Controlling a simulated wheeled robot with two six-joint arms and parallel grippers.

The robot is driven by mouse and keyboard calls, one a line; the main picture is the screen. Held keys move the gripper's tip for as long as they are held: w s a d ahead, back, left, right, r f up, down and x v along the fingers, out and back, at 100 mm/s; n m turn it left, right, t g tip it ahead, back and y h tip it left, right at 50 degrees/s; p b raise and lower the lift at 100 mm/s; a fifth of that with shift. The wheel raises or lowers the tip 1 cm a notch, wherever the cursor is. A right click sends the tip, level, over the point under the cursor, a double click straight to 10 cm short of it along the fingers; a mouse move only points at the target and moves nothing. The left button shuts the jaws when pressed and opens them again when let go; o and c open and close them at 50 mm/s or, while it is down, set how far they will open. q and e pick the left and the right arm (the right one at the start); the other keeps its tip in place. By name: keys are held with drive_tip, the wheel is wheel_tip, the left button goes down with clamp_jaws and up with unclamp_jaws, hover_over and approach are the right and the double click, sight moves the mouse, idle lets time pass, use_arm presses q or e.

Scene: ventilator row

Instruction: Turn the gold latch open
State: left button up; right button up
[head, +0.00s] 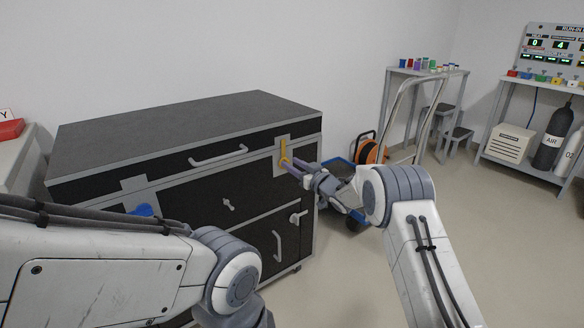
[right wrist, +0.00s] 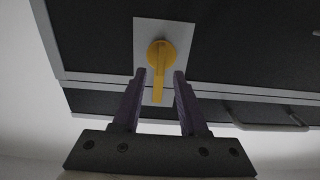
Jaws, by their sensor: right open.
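The gold latch (head: 283,150) sits on a light grey plate at the upper right of the dark cabinet's front. Its handle points up in the head view. In the right wrist view the latch (right wrist: 158,56) shows a round hub and a straight handle. My right gripper (head: 286,164) is at the latch, coming from the right. Its two purple fingers (right wrist: 160,76) are open, one on each side of the handle, with a gap visible on both sides near the tips. My left arm enters from the left in the head view; its gripper is out of sight.
The dark cabinet (head: 190,122) has grey trim, bar handles (head: 218,156) and a blue knob (head: 143,210) on its front. A blue cart (head: 340,167) with an orange reel (head: 372,152) stands right of it.

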drive_tip(key=shift+w+a, duration=0.25)
drive_tip(key=shift+w, duration=0.1)
clamp_jaws()
idle(1.3)
